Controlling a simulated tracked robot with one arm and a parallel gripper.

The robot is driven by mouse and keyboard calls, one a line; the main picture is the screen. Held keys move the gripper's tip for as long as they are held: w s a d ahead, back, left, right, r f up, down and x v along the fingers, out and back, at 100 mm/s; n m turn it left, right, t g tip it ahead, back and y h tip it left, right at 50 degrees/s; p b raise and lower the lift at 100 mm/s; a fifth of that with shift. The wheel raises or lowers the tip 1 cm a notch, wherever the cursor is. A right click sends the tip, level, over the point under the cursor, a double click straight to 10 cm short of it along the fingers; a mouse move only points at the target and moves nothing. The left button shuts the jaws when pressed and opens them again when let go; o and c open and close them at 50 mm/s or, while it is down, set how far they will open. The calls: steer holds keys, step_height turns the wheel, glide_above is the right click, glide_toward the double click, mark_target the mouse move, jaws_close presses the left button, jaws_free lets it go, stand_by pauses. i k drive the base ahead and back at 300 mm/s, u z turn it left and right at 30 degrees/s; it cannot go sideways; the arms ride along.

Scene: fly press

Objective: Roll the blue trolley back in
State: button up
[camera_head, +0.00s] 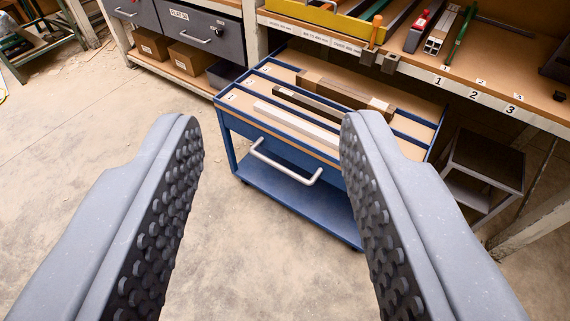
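The blue trolley (234,124) stands on the floor, partly under the edge of the workbench, its near side out in the open. A pale bar handle (285,166) runs across its near side. Its top has slots that hold long bars, one pale (296,124) and others brown or dark. A lower shelf (290,203) shows beneath. My gripper (266,128) is wide open and empty, with studded pads facing each other. The handle lies between the fingers in the picture, farther off and apart from them. The right finger hides part of the trolley's right side.
The workbench (485,94), with numbered labels and tools, runs above and behind the trolley. A grey stool or small stand (487,160) is right of it. Drawers (203,30) and cardboard boxes (190,59) are at the back left. The floor (70,140) at left is clear.

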mark_target(303, 173)
steer(key=z, duration=0.05)
steer(key=i, duration=1)
steer(key=u, duration=0.05)
